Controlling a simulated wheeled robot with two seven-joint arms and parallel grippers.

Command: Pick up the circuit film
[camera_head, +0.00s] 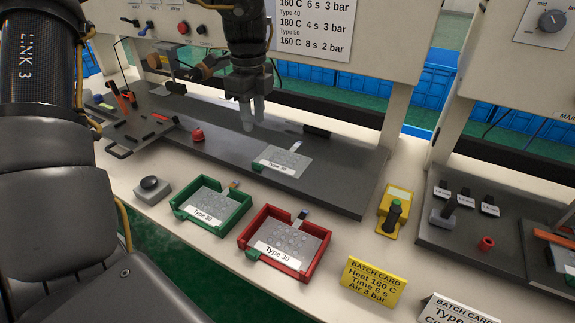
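A translucent circuit film (283,159) with a white "Type 30" label and a dark tab lies flat on the dark work plate (335,186). Similar Type 30 films lie in the green tray (174,209) and the red tray (301,275); the film in the green tray (208,202) and the film in the red tray (290,240) each have a tab at the back edge. My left gripper (252,118) points down above the plate, behind and left of the film on it, apart from it and with nothing seen in it. Its fingertips look close together; whether they touch is unclear. My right gripper is out of view.
A red knob (198,135) is on the plate. A yellow stand with a dark green handle (392,215) is at right. A yellow batch card (373,284) stands in front. Machine panels rise behind.

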